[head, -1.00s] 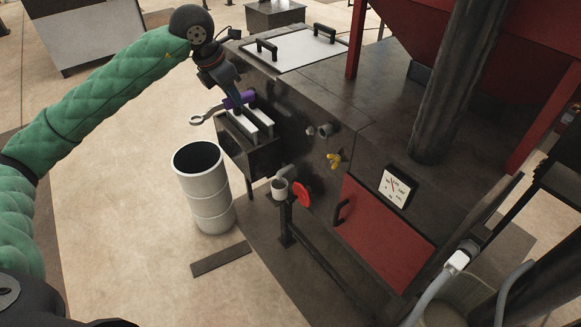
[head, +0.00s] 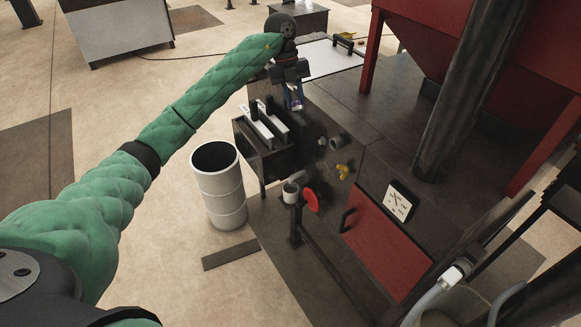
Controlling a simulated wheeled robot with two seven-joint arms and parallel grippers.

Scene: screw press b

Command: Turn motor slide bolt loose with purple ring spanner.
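My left gripper (head: 294,98) is at the end of the green-sleeved arm, pointing down beside the dark machine, just right of the motor slide's rails. A small purple patch of the purple ring spanner (head: 299,103) shows at its fingertips. The fingers look close together on it, and the rest of the spanner is hidden or seen end-on. The motor slide (head: 266,133) is a dark box on the machine's side with two pale rails and black upright pieces. I cannot pick out its bolt. My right gripper is out of view.
A white drum (head: 220,190) stands on the floor in front of the machine. Open floor lies to the left.

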